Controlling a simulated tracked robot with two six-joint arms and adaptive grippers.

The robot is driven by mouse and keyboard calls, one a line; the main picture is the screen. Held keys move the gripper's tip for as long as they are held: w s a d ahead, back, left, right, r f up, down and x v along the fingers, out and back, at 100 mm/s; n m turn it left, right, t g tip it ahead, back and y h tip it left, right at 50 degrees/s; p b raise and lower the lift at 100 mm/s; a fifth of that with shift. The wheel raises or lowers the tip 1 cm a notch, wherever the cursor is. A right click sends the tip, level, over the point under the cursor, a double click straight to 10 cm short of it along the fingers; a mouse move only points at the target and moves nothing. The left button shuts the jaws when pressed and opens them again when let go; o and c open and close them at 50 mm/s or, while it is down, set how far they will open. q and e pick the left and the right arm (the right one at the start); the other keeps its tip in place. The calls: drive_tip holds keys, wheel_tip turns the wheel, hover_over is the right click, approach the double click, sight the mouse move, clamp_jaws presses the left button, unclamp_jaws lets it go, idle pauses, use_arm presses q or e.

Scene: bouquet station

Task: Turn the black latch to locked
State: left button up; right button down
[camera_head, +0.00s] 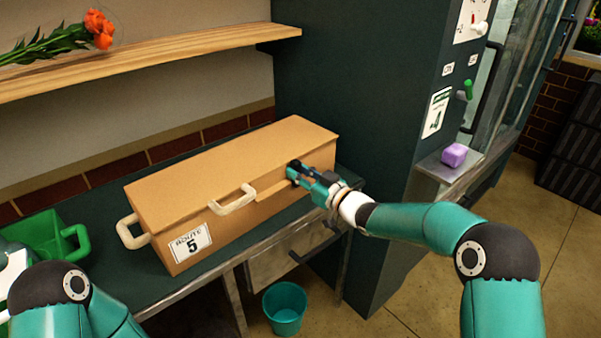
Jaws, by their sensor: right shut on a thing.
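A long tan box (230,165) with a "Route 5" label (190,242) and pale handles stands on the dark counter. My right gripper (296,172) is at the upper right of the box's front face, its fingers shut on a small dark thing that looks like the black latch. The fingers hide most of it, so I cannot tell which way it is turned. My left arm shows at the lower left, and its gripper is out of view.
A green bin (45,238) stands left of the box. A wooden shelf (150,58) with orange flowers (98,28) is above. A dark cabinet (350,100) stands behind on the right, with a purple block (454,155) on a ledge. A teal bucket (285,308) is on the floor.

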drive_tip(key=n+b, duration=0.4)
drive_tip(key=b, duration=0.1)
drive_tip(key=shift+s+a+b, duration=0.1)
drive_tip(key=shift+b, duration=0.3)
drive_tip(key=c, duration=1)
unclamp_jaws()
drive_tip(key=v, duration=1.2)
